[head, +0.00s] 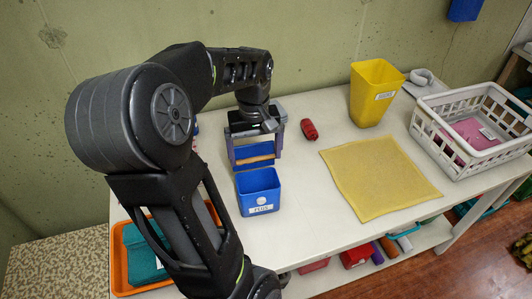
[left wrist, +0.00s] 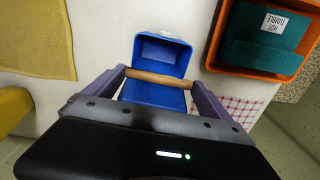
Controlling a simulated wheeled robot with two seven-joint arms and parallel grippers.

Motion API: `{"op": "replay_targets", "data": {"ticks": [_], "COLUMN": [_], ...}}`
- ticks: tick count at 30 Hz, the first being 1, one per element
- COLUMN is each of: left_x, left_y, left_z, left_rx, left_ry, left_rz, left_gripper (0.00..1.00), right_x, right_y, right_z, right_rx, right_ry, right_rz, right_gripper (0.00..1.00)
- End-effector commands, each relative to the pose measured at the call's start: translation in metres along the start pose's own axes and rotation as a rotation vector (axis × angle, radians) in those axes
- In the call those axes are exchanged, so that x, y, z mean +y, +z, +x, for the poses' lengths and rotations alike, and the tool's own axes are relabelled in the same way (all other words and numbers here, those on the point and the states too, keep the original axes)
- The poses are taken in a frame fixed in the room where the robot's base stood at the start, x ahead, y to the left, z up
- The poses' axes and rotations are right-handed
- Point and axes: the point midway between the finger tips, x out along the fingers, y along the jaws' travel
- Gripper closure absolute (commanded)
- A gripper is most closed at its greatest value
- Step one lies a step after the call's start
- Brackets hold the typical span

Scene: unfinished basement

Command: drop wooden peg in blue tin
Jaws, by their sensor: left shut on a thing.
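The blue tin (head: 259,198) stands upright and open on the white table, with a label on its front. My left gripper (head: 255,159) is just behind it in the head view, pointing down. It is shut on the wooden peg (head: 254,161), which spans crosswise between the two fingers. In the left wrist view the peg (left wrist: 162,78) crosses in front of the blue tin (left wrist: 163,50), whose opening shows above the peg. More blue shows below the peg; I cannot tell if it all belongs to the tin. The tin's floor is partly visible. My right gripper is out of view.
A red object (head: 309,129) and yellow cloth (head: 378,176) lie right of the tin. A yellow bin (head: 374,95) and white basket (head: 447,165) stand farther right. An orange tray (head: 119,262) holds a teal item at the left. Bare table surrounds the tin's right side.

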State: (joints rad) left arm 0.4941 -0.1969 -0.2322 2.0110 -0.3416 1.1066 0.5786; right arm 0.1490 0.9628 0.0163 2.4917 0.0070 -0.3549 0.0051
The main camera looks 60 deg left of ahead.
Motion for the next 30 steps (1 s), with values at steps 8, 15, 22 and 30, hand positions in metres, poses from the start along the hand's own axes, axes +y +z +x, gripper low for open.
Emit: {"op": "replay_targets", "data": {"ticks": [8,15,22,30], "left_x": [-0.001,0.0,0.0,0.0], "left_y": [0.0,0.0,0.0,0.0], "left_z": [0.0,0.005,0.015,0.027], "left_rx": [0.0,0.0,0.0,-0.001], "left_ry": [0.0,0.0,0.0,-0.001], "left_rz": [-0.004,-0.003,-0.002,-0.002], "left_gripper": [0.43,0.43,0.43,0.43], "right_x": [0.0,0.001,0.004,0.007], "right_y": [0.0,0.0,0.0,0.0], "right_z": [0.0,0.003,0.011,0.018], "right_rx": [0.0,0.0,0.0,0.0], "right_ry": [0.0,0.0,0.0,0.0], "right_rz": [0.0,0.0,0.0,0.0], "right_gripper": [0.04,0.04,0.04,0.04]}}
